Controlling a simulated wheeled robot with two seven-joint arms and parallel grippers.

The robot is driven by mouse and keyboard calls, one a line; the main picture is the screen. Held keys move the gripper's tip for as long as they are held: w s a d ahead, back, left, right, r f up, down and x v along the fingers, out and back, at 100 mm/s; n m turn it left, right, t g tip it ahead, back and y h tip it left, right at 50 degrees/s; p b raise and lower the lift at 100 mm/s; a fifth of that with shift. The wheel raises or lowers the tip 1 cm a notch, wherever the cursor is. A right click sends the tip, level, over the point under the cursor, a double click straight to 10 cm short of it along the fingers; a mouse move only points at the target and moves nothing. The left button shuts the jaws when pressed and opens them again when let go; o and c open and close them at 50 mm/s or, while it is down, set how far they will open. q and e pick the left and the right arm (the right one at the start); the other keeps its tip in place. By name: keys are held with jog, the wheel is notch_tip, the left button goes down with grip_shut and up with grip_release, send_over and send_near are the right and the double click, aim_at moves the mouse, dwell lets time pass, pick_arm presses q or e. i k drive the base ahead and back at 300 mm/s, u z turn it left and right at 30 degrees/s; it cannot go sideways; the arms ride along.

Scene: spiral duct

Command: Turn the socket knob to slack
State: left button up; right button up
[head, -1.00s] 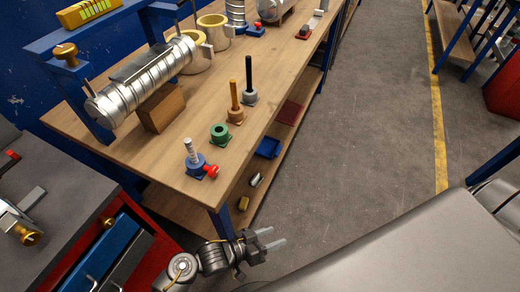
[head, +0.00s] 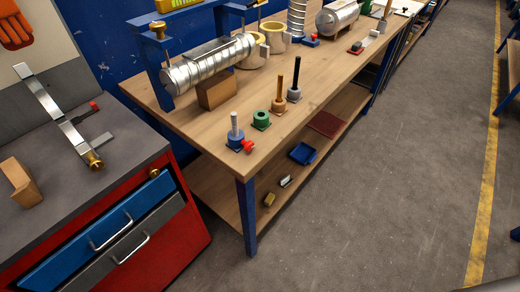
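A red knob (head: 248,146) sticks out from the side of a blue socket (head: 234,143) at the near corner of the wooden workbench (head: 205,135). A pale grey peg (head: 234,123) stands upright in that socket. Whether the knob is tight or slack cannot be told from here. Neither of my grippers is in view.
Beside it stand an empty green socket (head: 261,120), an orange socket (head: 279,108) and a grey socket (head: 294,96) with pegs. A spiral duct (head: 208,65) lies behind. A red cabinet (head: 185,240) adjoins at left. The floor (head: 370,200) at right is clear.

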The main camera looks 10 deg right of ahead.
aim_at(249, 146)
jog(key=z, duration=1.65)
jog(key=i, duration=3.75)
jog(key=u, duration=4.9)
jog(key=i, duration=0.5)
